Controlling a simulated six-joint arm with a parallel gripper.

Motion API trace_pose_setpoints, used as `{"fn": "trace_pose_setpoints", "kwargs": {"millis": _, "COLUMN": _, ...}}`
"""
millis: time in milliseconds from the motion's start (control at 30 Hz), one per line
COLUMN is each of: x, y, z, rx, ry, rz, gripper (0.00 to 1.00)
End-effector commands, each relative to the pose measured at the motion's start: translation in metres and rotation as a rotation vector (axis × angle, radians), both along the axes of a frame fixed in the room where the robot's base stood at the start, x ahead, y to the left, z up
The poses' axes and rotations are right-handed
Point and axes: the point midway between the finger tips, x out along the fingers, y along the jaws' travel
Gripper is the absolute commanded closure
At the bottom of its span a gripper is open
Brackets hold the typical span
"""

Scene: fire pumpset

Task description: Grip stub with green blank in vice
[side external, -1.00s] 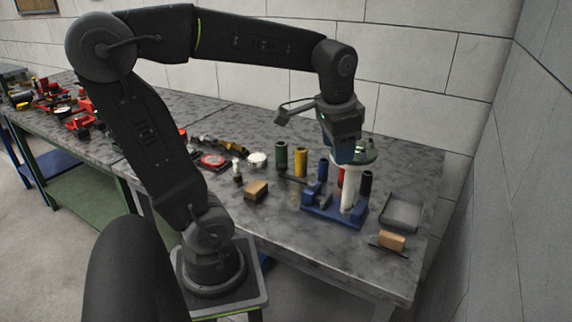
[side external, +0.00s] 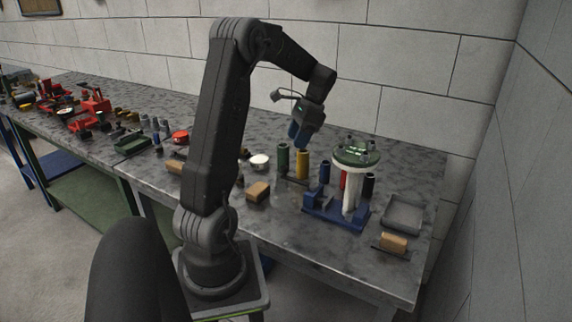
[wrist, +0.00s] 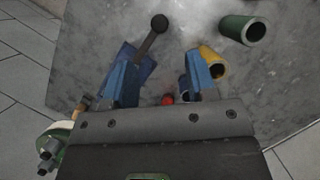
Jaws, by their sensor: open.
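The white stub (side external: 351,190) stands upright in the blue vice (side external: 322,213). The round green blank (side external: 356,153) lies on its top, with several bolts standing up from it. In the wrist view the green blank (wrist: 51,148) is at the lower left edge, outside my fingers, and part of the vice (wrist: 142,68) shows behind the left finger. My gripper (side external: 298,137) is open and empty, up and to the left of the blank, above the coloured cylinders. Its two blue fingers (wrist: 160,75) are spread apart in the wrist view. How tightly the vice jaws hold the stub cannot be told.
Green (side external: 283,158), yellow (side external: 302,164), red (side external: 343,180) and black (side external: 368,185) cylinders stand around the vice. A dark ball-ended handle (wrist: 153,35) sticks out from it. A grey tray (side external: 403,215) and wooden block (side external: 393,243) are to the right, another block (side external: 258,191) to the left.

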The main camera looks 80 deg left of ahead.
Motion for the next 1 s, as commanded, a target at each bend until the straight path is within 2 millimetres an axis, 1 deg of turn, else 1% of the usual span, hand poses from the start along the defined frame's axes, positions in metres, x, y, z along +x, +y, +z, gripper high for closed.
{"fn": "trace_pose_setpoints", "kwargs": {"millis": 33, "x": -0.005, "y": -0.001, "z": -0.011, "rx": -0.004, "ry": 0.003, "rz": 0.002, "gripper": 0.48}}
{"fn": "trace_pose_setpoints", "kwargs": {"millis": 200, "x": -0.018, "y": -0.001, "z": -0.043, "rx": -0.004, "ry": 0.002, "rz": 0.002, "gripper": 0.48}}
{"fn": "trace_pose_setpoints", "kwargs": {"millis": 300, "x": -0.025, "y": -0.001, "z": -0.059, "rx": -0.002, "ry": 0.001, "rz": 0.001, "gripper": 0.48}}
{"fn": "trace_pose_setpoints", "kwargs": {"millis": 433, "x": -0.031, "y": 0.000, "z": -0.074, "rx": -0.001, "ry": 0.001, "rz": 0.001, "gripper": 0.48}}
{"fn": "trace_pose_setpoints", "kwargs": {"millis": 600, "x": -0.035, "y": 0.000, "z": -0.083, "rx": 0.001, "ry": -0.001, "rz": 0.001, "gripper": 0.48}}
{"fn": "trace_pose_setpoints", "kwargs": {"millis": 867, "x": -0.035, "y": 0.000, "z": -0.085, "rx": 0.002, "ry": -0.002, "rz": 0.000, "gripper": 0.48}}
{"fn": "trace_pose_setpoints", "kwargs": {"millis": 900, "x": -0.035, "y": 0.000, "z": -0.085, "rx": 0.002, "ry": -0.002, "rz": 0.000, "gripper": 0.49}}
{"fn": "trace_pose_setpoints", "kwargs": {"millis": 1000, "x": -0.035, "y": 0.000, "z": -0.085, "rx": 0.002, "ry": -0.002, "rz": 0.000, "gripper": 0.59}}
